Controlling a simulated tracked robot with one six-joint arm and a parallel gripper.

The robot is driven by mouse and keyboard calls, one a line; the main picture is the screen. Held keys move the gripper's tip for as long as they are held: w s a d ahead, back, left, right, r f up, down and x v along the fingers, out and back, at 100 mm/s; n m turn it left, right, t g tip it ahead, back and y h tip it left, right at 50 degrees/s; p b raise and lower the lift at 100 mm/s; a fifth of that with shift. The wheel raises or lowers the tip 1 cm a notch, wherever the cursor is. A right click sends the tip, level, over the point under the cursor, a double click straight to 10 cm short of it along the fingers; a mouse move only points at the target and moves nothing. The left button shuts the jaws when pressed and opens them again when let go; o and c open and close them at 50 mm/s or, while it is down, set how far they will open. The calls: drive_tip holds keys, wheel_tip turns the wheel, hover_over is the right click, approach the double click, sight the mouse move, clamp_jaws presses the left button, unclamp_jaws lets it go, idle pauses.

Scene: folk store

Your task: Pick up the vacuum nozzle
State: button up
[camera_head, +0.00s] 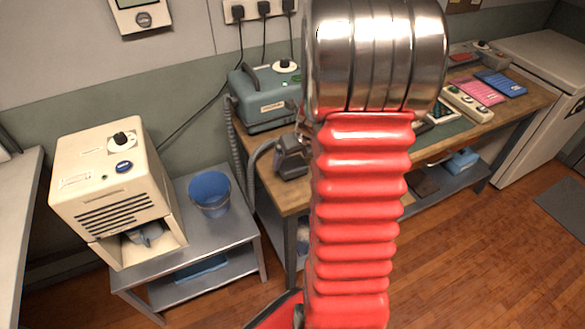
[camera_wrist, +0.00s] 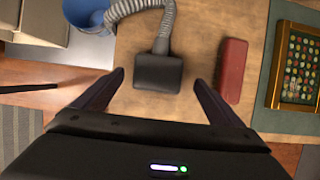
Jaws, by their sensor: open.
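The vacuum nozzle is a dark grey, boxy head on a ribbed grey hose. In the wrist view the nozzle (camera_wrist: 158,72) lies on the wooden bench, between and just beyond the fingertips of my gripper (camera_wrist: 158,80). My gripper is open and empty, with a finger on each side and clear space to the nozzle. In the head view the nozzle (camera_head: 291,157) is at the left end of the bench, partly beside my red arm. My gripper is hidden behind the arm there. The hose (camera_wrist: 162,25) curves away to the upper left.
A red block (camera_wrist: 231,70) lies right of the nozzle, close to my right finger. A framed board (camera_wrist: 296,68) is farther right. A blue bucket (camera_head: 209,192) stands on a lower metal table (camera_head: 240,224). A grey-green machine (camera_head: 265,97) sits behind the nozzle on the bench.

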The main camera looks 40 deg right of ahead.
sight(293, 163)
drive_tip(key=shift+x, duration=2.6)
drive_tip(key=shift+a, duration=0.1)
drive_tip(key=c, duration=1.3)
wheel_tip(293, 163, up, 10)
drive_tip(key=shift+r, duration=0.1)
